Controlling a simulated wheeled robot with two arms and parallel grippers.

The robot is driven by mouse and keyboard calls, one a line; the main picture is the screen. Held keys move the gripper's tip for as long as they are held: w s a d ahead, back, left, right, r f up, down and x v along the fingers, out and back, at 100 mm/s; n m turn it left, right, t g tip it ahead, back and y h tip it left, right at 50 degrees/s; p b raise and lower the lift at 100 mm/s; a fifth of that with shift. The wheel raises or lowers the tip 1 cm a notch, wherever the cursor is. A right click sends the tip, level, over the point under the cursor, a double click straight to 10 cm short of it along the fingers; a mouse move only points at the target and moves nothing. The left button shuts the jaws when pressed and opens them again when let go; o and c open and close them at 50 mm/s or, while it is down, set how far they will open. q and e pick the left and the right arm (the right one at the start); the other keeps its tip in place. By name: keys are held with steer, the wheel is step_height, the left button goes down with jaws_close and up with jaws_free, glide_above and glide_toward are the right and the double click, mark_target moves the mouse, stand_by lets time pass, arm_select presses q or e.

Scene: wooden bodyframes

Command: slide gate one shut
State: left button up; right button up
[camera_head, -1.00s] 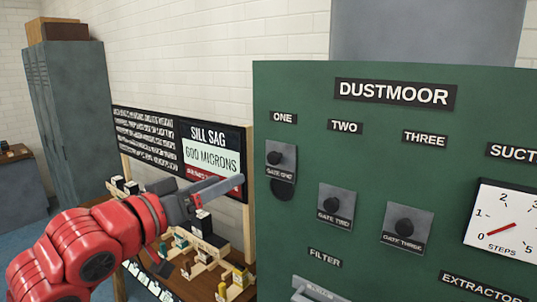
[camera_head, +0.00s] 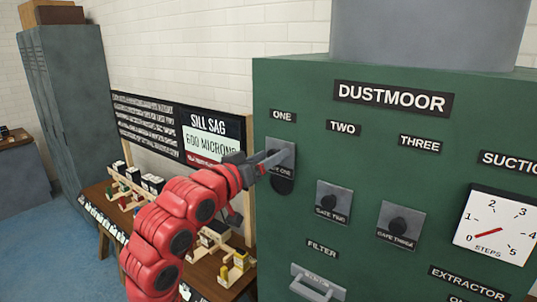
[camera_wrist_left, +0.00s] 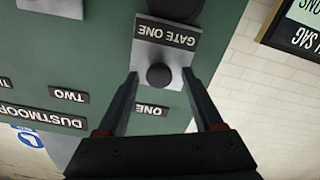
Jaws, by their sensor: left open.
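The gate one plate (camera_head: 287,154) is a grey square with a dark knob, under the ONE label on the green DUSTMOOR panel (camera_head: 375,175). A dark round opening (camera_head: 283,187) shows below the plate. My left gripper (camera_head: 275,160) is in front of the plate and hides its knob in the head view. In the left wrist view, which is upside down, the gate one knob (camera_wrist_left: 159,75) lies between the tips of my open left gripper (camera_wrist_left: 160,76). I cannot tell whether the fingers touch it. My right gripper is not in view.
The gate two plate (camera_head: 333,201) and gate three plate (camera_head: 401,225) are to the right and lower. A filter handle (camera_head: 318,285) is below. A steps dial (camera_head: 497,225) is at the right. A SILL SAG board (camera_head: 180,130) and a cluttered wooden bench (camera_head: 205,268) are left.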

arm_select(q)
jaws_close()
stand_by(1.4)
